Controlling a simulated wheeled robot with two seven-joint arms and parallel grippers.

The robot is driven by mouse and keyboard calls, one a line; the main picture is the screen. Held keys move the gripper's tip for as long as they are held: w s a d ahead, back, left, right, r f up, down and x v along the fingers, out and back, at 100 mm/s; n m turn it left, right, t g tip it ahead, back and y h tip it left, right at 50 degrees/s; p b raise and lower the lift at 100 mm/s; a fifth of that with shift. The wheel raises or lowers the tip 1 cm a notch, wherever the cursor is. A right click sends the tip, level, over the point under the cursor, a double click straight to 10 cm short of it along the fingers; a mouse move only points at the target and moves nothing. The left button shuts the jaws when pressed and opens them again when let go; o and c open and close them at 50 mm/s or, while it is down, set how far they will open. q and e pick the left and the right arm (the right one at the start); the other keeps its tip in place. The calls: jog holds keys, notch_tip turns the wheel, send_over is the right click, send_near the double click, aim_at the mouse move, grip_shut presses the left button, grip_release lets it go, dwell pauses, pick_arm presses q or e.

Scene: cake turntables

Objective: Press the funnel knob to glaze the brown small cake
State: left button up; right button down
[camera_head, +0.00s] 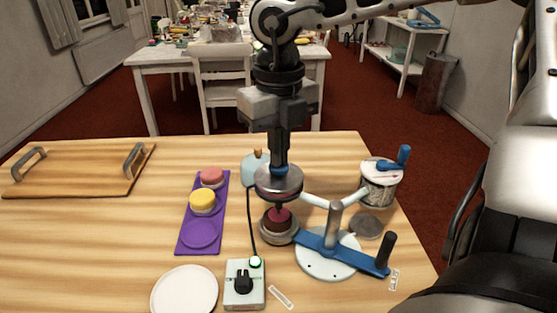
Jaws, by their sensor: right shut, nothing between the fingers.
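My right gripper (280,160) points straight down, shut, over the blue funnel knob (279,172). Its tips are at the knob and appear to touch it, but I cannot tell whether the knob is pressed down. The metal funnel (278,184) hangs from a white arm over the brown small cake (278,219). The cake, with a dark red-brown top, sits on a round grey stand (279,237) under the funnel's nozzle. My left gripper is not in view.
A purple tray (187,246) holds a pink cake (212,176) and a yellow cake (203,200). A white plate (185,291), a switch box (244,299), a blue-barred turntable (326,266) and a blue-handled pot (379,190) stand nearby. A wooden board (76,174) lies far left.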

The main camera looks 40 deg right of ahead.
dwell(0.5)
jog(key=shift+r+p, duration=2.1)
jog(key=shift+r, duration=1.35)
